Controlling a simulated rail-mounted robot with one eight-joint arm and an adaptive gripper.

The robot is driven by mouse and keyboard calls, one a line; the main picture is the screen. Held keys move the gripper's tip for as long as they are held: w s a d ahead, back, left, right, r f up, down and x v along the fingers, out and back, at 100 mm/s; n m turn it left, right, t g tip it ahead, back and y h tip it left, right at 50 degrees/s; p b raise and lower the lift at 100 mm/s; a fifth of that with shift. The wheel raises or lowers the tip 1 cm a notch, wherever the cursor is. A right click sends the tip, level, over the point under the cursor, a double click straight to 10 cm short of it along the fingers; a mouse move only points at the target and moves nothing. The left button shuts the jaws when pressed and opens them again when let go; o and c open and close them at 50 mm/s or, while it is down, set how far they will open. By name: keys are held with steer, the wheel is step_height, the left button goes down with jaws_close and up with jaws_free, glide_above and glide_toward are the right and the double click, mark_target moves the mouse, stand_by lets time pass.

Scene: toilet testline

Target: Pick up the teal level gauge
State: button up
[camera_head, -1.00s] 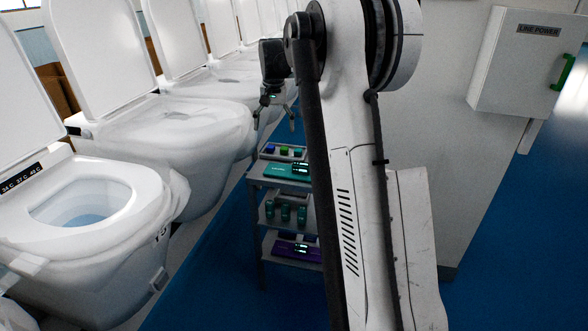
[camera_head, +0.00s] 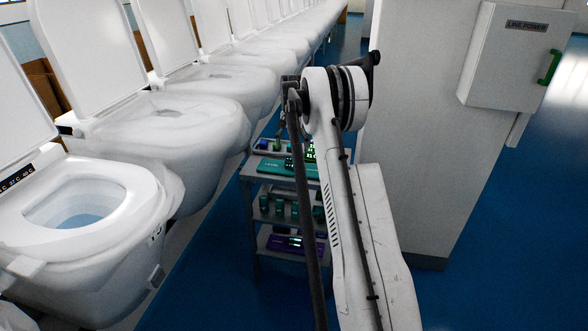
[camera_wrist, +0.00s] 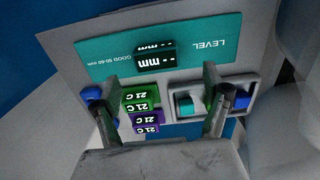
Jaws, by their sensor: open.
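The teal level gauge (camera_wrist: 155,60) is a small dark teal block with "-- mm" readouts. It stands on a teal mat (camera_wrist: 95,60) marked "LEVEL" and "GOOD 50-60 mm", upside down in the wrist view. In the head view the mat (camera_head: 272,166) lies on the top shelf of a cart. My gripper (camera_wrist: 160,80) is open, its two fingers spread wide in the wrist view, with the gauge beyond and between them, apart from both. In the head view my gripper (camera_head: 279,134) hangs low over the cart, partly hidden by my arm.
Green (camera_wrist: 140,101) and purple (camera_wrist: 146,121) gauges reading "21 C" sit close to the left finger. A grey tray (camera_wrist: 251,92) with teal and blue pieces lies by the right finger. Lower cart shelves hold teal cylinders (camera_head: 279,208). Toilets (camera_head: 85,205) line the left.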

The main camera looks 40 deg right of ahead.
mark_target(294, 159)
steer(key=shift+s+d+f, duration=0.1)
steer(key=shift+f, duration=1.95)
steer(key=shift+s+d+f, duration=0.1)
steer(key=shift+f, duration=1.9)
steer(key=c, duration=1.6)
